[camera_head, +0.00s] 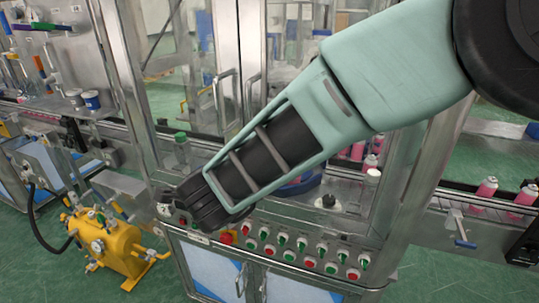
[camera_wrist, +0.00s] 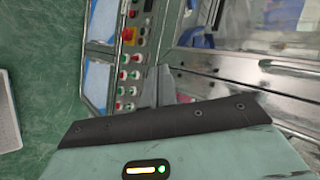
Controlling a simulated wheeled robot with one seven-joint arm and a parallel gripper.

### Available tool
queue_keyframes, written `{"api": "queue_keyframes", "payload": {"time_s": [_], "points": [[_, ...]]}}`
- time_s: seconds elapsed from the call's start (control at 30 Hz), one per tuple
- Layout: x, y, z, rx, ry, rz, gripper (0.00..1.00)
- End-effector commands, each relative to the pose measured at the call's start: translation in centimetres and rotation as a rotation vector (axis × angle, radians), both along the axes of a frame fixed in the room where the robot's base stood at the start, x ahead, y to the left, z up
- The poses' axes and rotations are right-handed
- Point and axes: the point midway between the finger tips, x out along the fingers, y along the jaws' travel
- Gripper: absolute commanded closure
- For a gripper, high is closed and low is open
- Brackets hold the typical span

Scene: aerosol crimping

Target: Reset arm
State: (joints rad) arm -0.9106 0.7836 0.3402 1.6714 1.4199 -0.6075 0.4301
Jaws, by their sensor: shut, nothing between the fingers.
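My arm reaches from the upper right of the head view down to the lower left, in front of the crimping machine. My gripper (camera_head: 202,206) is at its lower end, above the left part of the machine's control panel (camera_head: 303,262). In the wrist view, the grey fingers of my gripper (camera_wrist: 158,85) are together and hold nothing. The panel's red and green buttons show beside them. The arm hides part of the machine's inside.
A yellow pump (camera_head: 115,245) stands on the green floor at the left. Pink cans (camera_head: 487,190) stand on the conveyor at the right. Metal frame posts and glass doors (camera_head: 185,75) are close around the arm. Open floor shows at the lower right.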

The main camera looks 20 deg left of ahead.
Motion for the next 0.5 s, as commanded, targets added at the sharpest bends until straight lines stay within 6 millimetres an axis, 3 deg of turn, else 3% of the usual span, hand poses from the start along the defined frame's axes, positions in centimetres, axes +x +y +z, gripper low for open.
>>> {"api": "queue_keyframes", "payload": {"time_s": [0.13, 0.27, 0.37, 0.5], "points": [[0.1, -0.3, 0.5, -0.001, -0.008, 0.032, 1.00], [-0.2, -1.8, 2.5, -0.024, -0.050, 0.222, 1.00], [-1.6, -4.6, 4.0, -0.086, -0.094, 0.459, 1.00], [-5.4, -11.1, 4.2, -0.241, -0.132, 0.808, 1.00]]}}
